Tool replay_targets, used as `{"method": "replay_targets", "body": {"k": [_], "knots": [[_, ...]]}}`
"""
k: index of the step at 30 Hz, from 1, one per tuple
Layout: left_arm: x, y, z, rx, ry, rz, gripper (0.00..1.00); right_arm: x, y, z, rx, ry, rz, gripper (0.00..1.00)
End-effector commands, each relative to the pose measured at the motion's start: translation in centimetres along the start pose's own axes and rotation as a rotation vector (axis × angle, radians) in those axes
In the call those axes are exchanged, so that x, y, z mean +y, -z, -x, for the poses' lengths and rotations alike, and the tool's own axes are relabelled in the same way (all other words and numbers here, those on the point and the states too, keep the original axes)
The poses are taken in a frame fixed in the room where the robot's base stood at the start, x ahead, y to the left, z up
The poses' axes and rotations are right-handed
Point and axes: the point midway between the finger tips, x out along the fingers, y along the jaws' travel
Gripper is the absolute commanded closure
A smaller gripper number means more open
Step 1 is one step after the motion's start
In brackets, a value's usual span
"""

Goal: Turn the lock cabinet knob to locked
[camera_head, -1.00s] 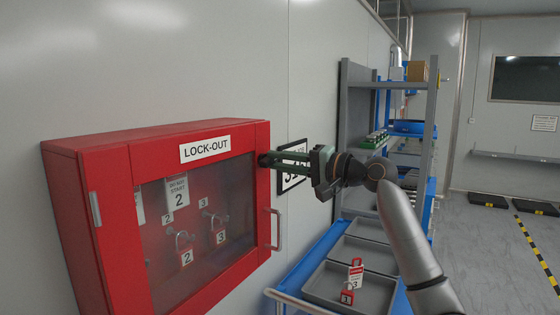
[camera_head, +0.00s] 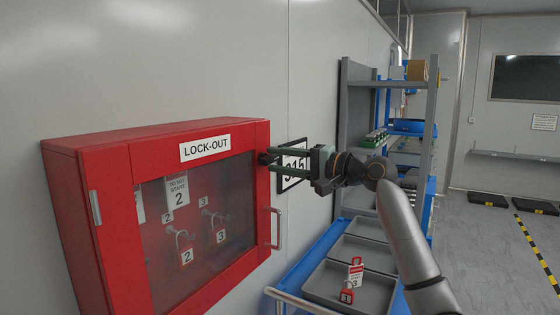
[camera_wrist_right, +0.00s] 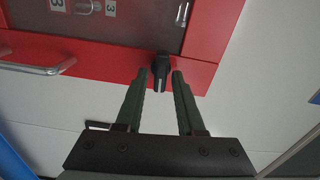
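The red lock-out cabinet (camera_head: 120,263) is on the wall at left in the head view, its clear-windowed door shut. Its black knob (camera_head: 264,158) is on the right side of the door frame, near the top. The knob also shows in the right wrist view (camera_wrist_right: 161,74). My right gripper (camera_head: 274,160) reaches in from the right, its green fingers pointing at the knob. In the wrist view the fingers (camera_wrist_right: 159,78) are apart, with the knob between or just beyond their tips and a gap on each side. My left gripper is not in view.
A door handle (camera_head: 274,229) is below the knob on the door's right edge. Padlocks and numbered tags show behind the window. A grey tray (camera_head: 322,292) with a tag and padlock sits on a blue cart to the right. A shelf rack (camera_head: 432,110) stands behind my arm.

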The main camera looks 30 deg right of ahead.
Motion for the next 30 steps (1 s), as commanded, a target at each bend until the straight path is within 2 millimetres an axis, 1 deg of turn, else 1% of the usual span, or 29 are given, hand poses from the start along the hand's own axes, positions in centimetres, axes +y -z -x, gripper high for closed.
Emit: {"method": "replay_targets", "body": {"k": [1,3,10,14,17,24,27,30], "knots": [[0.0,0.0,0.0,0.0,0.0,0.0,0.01,0.0,0.0,0.0,0.0,0.0,0.0,0.55],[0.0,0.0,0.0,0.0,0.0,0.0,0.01,0.0,0.0,0.0,0.0,0.0,0.0,0.5],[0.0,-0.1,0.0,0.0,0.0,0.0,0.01,0.0,0.0,0.1,0.001,0.001,0.001,0.5],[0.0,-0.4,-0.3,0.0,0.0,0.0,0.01,0.1,0.1,1.0,0.003,0.002,0.003,0.5],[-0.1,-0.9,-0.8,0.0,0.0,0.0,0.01,0.3,0.1,2.6,0.004,0.001,0.004,0.5],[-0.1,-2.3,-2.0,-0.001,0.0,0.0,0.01,0.4,0.0,7.9,0.005,-0.001,0.005,0.5],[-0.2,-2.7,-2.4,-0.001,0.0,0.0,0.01,0.3,0.0,9.8,0.004,-0.001,0.004,0.5],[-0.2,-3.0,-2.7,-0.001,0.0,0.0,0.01,0.3,0.1,11.2,0.003,0.0,0.002,0.5]]}}
